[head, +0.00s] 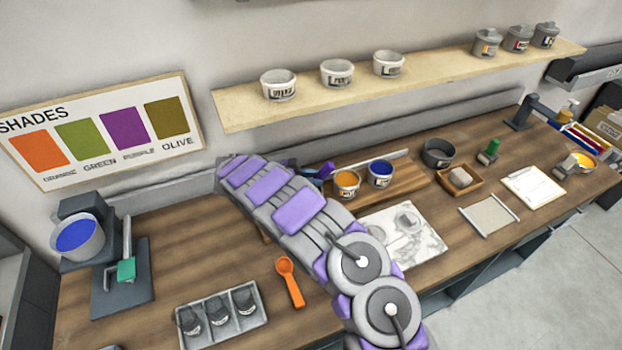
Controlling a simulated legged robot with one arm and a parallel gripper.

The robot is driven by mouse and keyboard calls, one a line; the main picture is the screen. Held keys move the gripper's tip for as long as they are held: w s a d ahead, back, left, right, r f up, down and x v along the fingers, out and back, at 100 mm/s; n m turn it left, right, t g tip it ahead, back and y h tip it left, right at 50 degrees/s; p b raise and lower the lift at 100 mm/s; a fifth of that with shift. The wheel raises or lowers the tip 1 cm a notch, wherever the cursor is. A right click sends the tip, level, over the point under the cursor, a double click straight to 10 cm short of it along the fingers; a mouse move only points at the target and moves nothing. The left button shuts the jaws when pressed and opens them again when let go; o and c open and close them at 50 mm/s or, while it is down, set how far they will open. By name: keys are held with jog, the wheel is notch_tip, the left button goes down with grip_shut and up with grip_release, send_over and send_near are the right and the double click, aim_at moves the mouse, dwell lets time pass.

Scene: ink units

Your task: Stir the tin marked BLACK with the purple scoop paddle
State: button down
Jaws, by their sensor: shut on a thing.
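My arm crosses the bench from the lower right to the back left and bends there. My gripper (309,173) is mostly hidden behind the arm; a little of it shows near the back of the bench. An open tin with orange ink (346,190) and one with blue ink (380,180) stand on a wooden board. Their labels are too small to read, and I cannot tell which tin is marked BLACK.
An orange scoop (289,283) lies in front of the arm, by a tray (252,328) of dark pots. A dark grey pot (437,158) stands right of the board. A marble slab (415,250) lies beside the arm. Several tins line the wall shelf (430,84).

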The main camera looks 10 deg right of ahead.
jog(key=shift+r, duration=0.1)
notch_tip(320, 180, up, 9)
jog(key=p, duration=0.4)
jog(key=shift+f, duration=0.2)
jog(key=shift+a, duration=0.1)
dwell(0.7)
jog(key=s+r+n+t+y+b, duration=0.6)
jog(key=r+n+t+y+b, duration=0.2)
jog(key=n+t+y+b, duration=0.1)
jog(key=shift+s+a+r+n+t+b, duration=0.2)
jog(key=shift+a+n+t+b, duration=0.35)
jog(key=shift+n+b, duration=0.85)
